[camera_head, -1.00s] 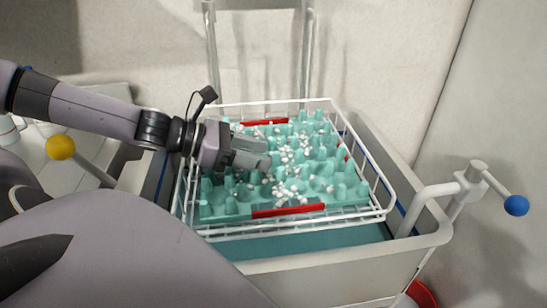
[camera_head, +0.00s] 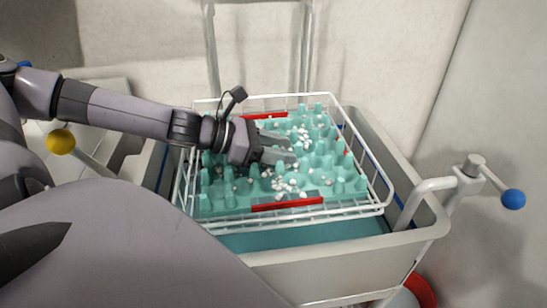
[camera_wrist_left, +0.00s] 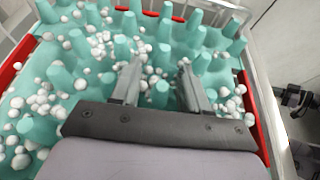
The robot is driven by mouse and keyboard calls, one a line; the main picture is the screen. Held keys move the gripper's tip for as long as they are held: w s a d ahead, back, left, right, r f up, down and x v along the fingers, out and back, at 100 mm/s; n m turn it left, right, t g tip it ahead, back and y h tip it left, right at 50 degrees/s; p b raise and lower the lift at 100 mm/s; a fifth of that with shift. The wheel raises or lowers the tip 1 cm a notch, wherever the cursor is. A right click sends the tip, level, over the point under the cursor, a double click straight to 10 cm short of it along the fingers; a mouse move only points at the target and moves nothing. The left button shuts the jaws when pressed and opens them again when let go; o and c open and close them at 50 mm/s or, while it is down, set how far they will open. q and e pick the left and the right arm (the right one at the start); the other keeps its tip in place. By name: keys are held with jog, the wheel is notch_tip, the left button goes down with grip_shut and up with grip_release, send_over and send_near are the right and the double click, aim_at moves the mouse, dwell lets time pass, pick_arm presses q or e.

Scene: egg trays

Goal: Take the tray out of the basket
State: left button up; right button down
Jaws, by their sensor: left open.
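The teal tray (camera_head: 235,197) has rows of upright pegs and red strips on its edges. It lies inside the white wire basket (camera_head: 290,225), and small white balls are scattered over it. The tray also fills much of the left wrist view (camera_wrist_left: 60,80). My left gripper (camera_head: 292,149) is over the middle of the tray, with its fingers apart and nothing between them but a view of pegs and balls. In the left wrist view the fingers (camera_wrist_left: 157,84) point down among the pegs; whether they touch the tray cannot be told. My right gripper is not in view.
The basket sits in a grey sink-like tub (camera_head: 330,255) with a rim around it. A pipe with a blue knob (camera_head: 513,199) stands at the right, and a yellow knob (camera_head: 61,141) at the left. A wall is close behind. A red container (camera_head: 420,290) is low at the right.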

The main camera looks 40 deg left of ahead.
pick_arm(q)
jog(key=shift+w+d+f+b, duration=0.25)
jog(key=shift+b, duration=0.1)
jog(key=shift+r, duration=0.1)
grip_shut()
